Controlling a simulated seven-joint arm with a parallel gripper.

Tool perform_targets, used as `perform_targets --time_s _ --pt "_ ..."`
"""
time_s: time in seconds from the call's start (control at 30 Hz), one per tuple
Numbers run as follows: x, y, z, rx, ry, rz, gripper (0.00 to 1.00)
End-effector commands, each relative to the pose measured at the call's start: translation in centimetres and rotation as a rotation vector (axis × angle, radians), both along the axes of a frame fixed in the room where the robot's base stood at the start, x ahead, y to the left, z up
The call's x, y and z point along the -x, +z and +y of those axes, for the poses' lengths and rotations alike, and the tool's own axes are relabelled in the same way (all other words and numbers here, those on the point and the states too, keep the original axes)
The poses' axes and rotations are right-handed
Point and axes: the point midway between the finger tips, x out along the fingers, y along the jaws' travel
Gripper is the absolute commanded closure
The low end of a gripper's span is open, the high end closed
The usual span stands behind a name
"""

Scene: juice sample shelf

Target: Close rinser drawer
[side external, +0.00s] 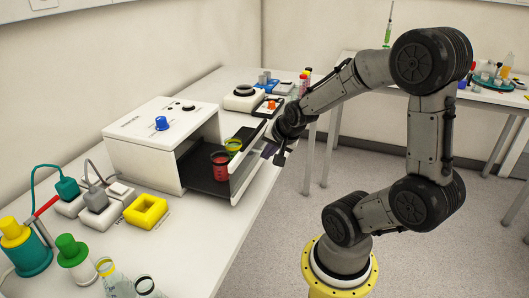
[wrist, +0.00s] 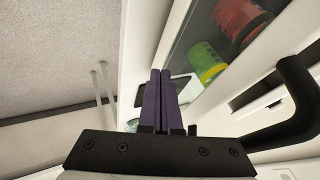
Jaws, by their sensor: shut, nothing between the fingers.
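The rinser (side external: 150,150) is a white box with a blue knob (side external: 161,123) on top. Its drawer (side external: 200,173) is pulled out, with a dark floor and a white front panel. A red container (side external: 220,166) and a yellow-green one (side external: 233,146) stand in it; both also show in the wrist view, red (wrist: 240,18) and green (wrist: 207,62). My gripper (side external: 274,151) is at the outer side of the drawer front, near its far end. In the wrist view its purple fingers (wrist: 160,75) are shut together and empty; contact with the panel cannot be told.
A black curved bar (wrist: 297,90), perhaps the drawer handle, is right of the fingers. A yellow block (side external: 146,212) and bottles (side external: 72,249) stand at the near left of the bench. A scale-like device (side external: 243,98) stands behind. The floor beside the bench is clear.

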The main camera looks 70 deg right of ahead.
Motion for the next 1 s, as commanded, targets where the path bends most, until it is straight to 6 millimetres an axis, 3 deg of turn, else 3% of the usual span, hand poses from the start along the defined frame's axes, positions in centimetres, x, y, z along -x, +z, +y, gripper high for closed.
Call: perform_targets --time_s 0.73,1.0 --pt "-1.1 0.0 0.0 0.000 -0.001 0.000 1.00" --pt "-3.5 -0.1 0.1 0.000 0.005 0.002 1.00"
